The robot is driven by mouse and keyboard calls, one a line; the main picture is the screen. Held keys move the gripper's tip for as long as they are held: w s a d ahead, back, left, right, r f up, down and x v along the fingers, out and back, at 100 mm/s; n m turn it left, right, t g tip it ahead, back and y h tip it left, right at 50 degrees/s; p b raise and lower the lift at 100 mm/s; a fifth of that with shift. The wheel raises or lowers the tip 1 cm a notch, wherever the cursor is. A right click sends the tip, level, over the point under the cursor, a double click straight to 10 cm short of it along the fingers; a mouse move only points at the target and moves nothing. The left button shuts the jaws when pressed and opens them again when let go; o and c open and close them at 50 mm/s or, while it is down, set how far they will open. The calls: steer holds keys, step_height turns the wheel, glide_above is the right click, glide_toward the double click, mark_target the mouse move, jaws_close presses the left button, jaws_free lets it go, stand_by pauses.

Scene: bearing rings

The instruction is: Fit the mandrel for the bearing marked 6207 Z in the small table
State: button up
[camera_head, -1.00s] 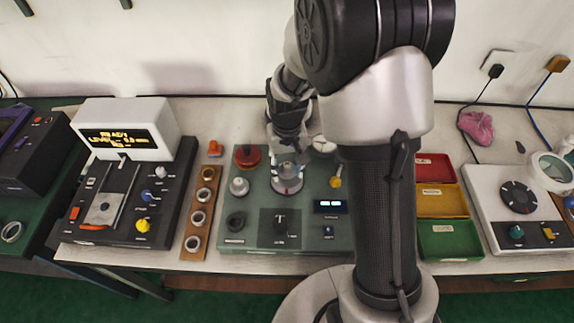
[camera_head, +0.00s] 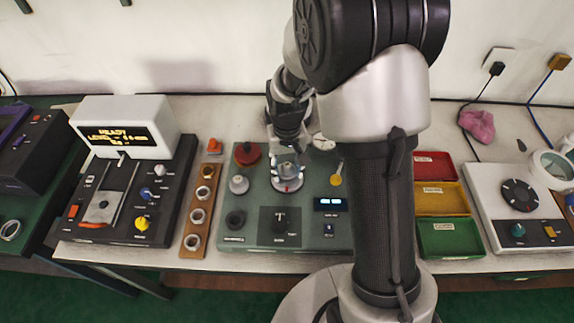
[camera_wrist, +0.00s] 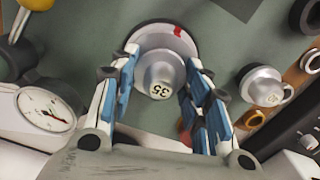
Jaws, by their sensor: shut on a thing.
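A silver stepped mandrel (camera_wrist: 163,76) marked 35 stands between my fingers in the wrist view. It sits over a round silver seat (camera_wrist: 147,34) with a red mark on its rim. The seat (camera_head: 289,187) is on the green bench unit (camera_head: 255,205) in the head view. My gripper (camera_wrist: 162,66) is shut on the mandrel, with blue pads on both sides. In the head view my gripper (camera_head: 287,158) points down above the seat. I cannot tell whether the mandrel is fully seated. Another silver mandrel (camera_wrist: 262,85) stands to the right in the wrist view.
A wooden strip (camera_head: 199,222) with several bearing rings lies left of the unit. A yellow-topped lever (camera_head: 336,180) and a dial gauge (camera_wrist: 45,108) stand close to the seat. Red, yellow and green trays (camera_head: 450,238) are on the right.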

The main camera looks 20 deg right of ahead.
steer(key=shift+f, duration=0.25)
stand_by(0.5)
steer(key=o, duration=1.4)
step_height(320, 180, up, 11)
steer(key=shift+r, duration=0.5)
